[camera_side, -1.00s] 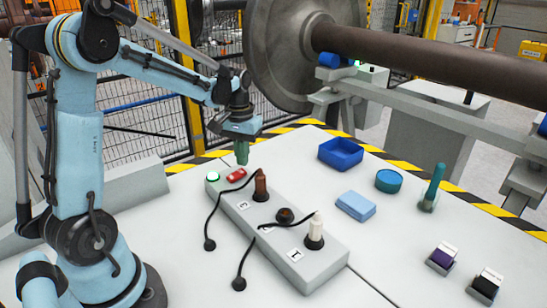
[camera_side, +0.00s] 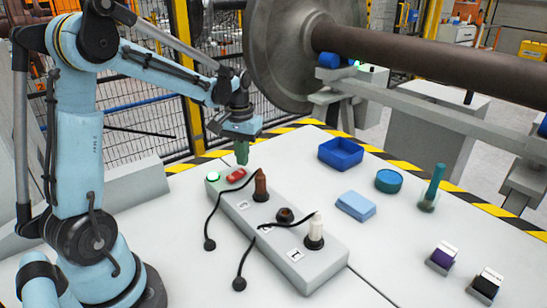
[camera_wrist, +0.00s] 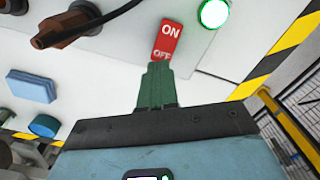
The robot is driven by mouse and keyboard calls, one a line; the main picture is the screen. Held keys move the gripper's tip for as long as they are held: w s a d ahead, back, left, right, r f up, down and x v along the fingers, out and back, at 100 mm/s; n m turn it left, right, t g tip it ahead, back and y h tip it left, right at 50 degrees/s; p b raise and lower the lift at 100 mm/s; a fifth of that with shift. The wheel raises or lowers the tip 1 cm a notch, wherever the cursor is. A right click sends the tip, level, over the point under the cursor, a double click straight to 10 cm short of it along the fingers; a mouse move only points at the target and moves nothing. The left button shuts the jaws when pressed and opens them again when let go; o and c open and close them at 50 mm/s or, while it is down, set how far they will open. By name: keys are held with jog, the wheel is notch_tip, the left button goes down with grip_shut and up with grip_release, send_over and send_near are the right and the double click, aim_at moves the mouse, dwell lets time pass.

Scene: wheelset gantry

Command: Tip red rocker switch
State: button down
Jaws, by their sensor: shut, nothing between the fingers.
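The red rocker switch (camera_side: 236,175) sits on the top of the grey power strip (camera_side: 320,262), at its far left end. In the wrist view the red rocker switch (camera_wrist: 167,40) shows the words ON and OFF, with the OFF end nearest my gripper. My gripper (camera_side: 242,160) is shut and empty, with green fingers pointing down close above the switch. In the wrist view my gripper (camera_wrist: 157,68) has its fingertips at the OFF end; I cannot tell whether they touch it. A green lamp (camera_side: 213,177) glows beside the switch and also shows in the wrist view (camera_wrist: 214,13).
A brown plug (camera_side: 261,186) and a white plug (camera_side: 315,230) stand in the strip, with black cables. To the right are a blue tray (camera_side: 341,153), a light blue block (camera_side: 355,205) and a teal round dish (camera_side: 389,181). A wheelset stands behind.

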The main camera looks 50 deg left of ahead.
jog(key=shift+f, duration=1.05)
dwell(0.8)
jog(key=shift+r, duration=3.5)
jog(key=shift+d, duration=0.15)
jog(key=s+d+m+t, duration=0.3)
jog(key=s+d, duration=0.1)
jog(key=d, duration=0.4)
jog(key=s+d+m+t, duration=0.3)
jog(key=s+d+t, duration=0.1)
jog(key=d, duration=0.3)
jog(key=shift+d+r, duration=0.25)
jog(key=shift+d, duration=0.15)
